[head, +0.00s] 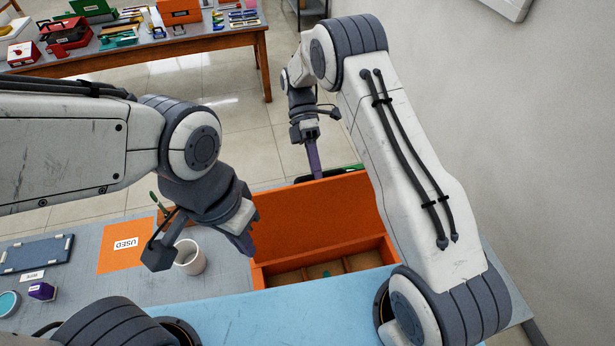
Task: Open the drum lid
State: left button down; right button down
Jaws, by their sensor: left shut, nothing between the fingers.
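An orange box (258,275) stands on the grey table, with wooden compartments (345,264) inside. A broad orange panel (310,220) stands raised at its back and looks like its lid, open. I cannot tell for sure that this box is the drum. My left gripper (246,243) is shut and empty, just left of the panel and above the box's left end. My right gripper (315,168) hangs behind the panel's top edge, its fingers pointing down. Its fingertips' gap and any contact with the panel cannot be made out.
A white cup (190,258) stands close under my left gripper. An orange mat labelled USED (127,243), a dark blue tray (37,253) and a small purple box (42,290) lie to the left. A wooden table (200,42) with several cases stands behind. A wall (500,130) bounds the right.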

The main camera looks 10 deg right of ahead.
jog(key=shift+d+f, duration=0.2)
jog(key=shift+f, duration=0.1)
jog(key=c, duration=1)
grip_release()
jog(key=shift+c, duration=0.2)
jog(key=shift+o, duration=1.1)
pick_arm(q)
jog(key=shift+d, duration=0.1)
pick_arm(e)
jog(key=shift+r, duration=0.1)
jog(key=shift+w+r, duration=0.1)
jog(key=shift+r, duration=0.05)
